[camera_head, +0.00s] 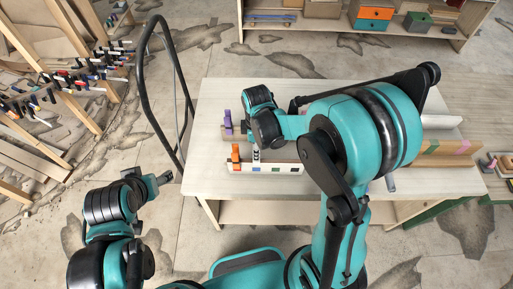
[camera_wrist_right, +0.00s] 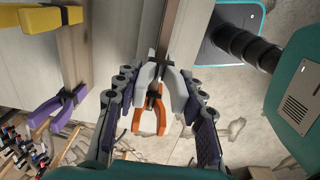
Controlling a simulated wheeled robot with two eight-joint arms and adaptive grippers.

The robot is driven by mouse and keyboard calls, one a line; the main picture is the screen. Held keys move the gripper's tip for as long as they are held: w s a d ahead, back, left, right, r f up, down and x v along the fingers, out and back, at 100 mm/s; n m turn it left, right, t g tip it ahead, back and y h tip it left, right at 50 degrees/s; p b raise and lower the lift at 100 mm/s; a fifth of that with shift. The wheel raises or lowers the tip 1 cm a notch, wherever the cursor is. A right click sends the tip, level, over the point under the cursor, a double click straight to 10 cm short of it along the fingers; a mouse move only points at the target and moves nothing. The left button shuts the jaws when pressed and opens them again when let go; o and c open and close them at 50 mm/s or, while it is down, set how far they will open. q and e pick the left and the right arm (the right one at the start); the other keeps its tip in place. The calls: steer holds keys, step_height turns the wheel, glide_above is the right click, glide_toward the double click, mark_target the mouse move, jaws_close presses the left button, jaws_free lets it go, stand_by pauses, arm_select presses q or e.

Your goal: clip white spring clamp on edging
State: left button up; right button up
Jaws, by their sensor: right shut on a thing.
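The white spring clamp (camera_wrist_right: 145,76) is between the fingers of my right gripper (camera_wrist_right: 160,82), which is shut on it. In the right wrist view its upper end meets the edging strip (camera_wrist_right: 174,28); whether its jaws grip the strip I cannot tell. In the head view the white clamp (camera_head: 256,154) shows below my right wrist, at the edging strip (camera_head: 280,168) along the table's front. An orange clamp (camera_head: 235,154) stands just left of it; it also shows in the wrist view (camera_wrist_right: 150,120). My left gripper (camera_head: 160,180) is open and empty, left of the table.
A purple clamp (camera_head: 228,122) stands on another strip farther back; it also shows in the wrist view (camera_wrist_right: 55,108), near a yellow clamp (camera_wrist_right: 48,19). My right arm hides much of the table (camera_head: 212,100). A rack of clamps (camera_head: 75,80) stands at far left.

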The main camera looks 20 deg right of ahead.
steer(key=shift+f+b, duration=0.3)
steer(key=shift+f, duration=0.15)
steer(key=shift+f, duration=0.1)
steer(key=shift+f+b, duration=0.5)
steer(key=shift+b, duration=0.15)
steer(key=shift+f, duration=0.1)
steer(key=shift+f+b, duration=0.45)
steer(key=shift+b, duration=0.15)
steer(key=o, duration=1.5)
steer(key=shift+c, duration=0.2)
